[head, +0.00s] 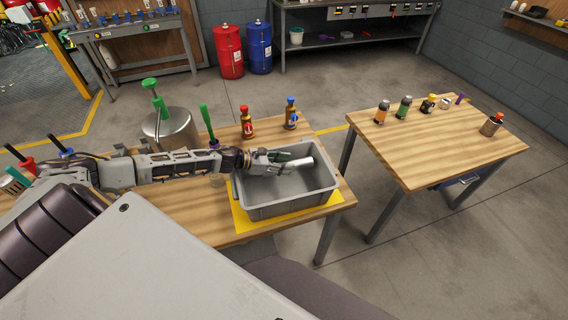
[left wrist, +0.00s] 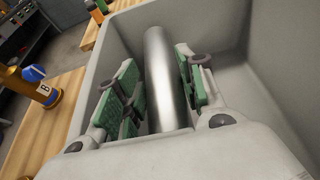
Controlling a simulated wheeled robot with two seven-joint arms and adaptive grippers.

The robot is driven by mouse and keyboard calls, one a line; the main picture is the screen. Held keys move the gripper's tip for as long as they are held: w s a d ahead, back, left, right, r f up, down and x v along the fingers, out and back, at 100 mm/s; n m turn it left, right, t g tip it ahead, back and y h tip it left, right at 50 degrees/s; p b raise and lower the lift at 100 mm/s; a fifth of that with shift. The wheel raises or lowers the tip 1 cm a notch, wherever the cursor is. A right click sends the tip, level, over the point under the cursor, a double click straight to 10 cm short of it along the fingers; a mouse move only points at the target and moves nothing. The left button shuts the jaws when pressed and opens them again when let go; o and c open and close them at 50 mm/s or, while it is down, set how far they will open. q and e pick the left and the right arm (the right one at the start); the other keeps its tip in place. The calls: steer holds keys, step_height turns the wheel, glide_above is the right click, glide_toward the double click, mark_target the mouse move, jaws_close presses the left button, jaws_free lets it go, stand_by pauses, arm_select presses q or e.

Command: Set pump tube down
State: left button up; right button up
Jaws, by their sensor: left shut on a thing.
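The pump tube is a shiny metal cylinder (left wrist: 163,75); its end also shows in the head view (head: 299,163). My left gripper (head: 283,159) is shut on the tube, its green pads on either side of it in the left wrist view (left wrist: 160,90). The gripper and tube are over the grey bin (head: 290,208), at about rim height in the head view. I cannot tell whether the tube touches the bin. The bin stands on a yellow mat (head: 243,222) on the wooden table (head: 190,218). My right gripper does not show.
Behind the bin stand a bottle with a red cap (head: 247,124) and a bottle with a blue cap (head: 291,115). A metal pot with a green pump (head: 170,130) stands at the left. A second table (head: 435,150) to the right holds several small bottles.

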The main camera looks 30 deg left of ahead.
arm_select(q)
steer(key=shift+f+b, duration=0.3)
steer(key=o, duration=1.2)
steer(key=shift+r, duration=0.15)
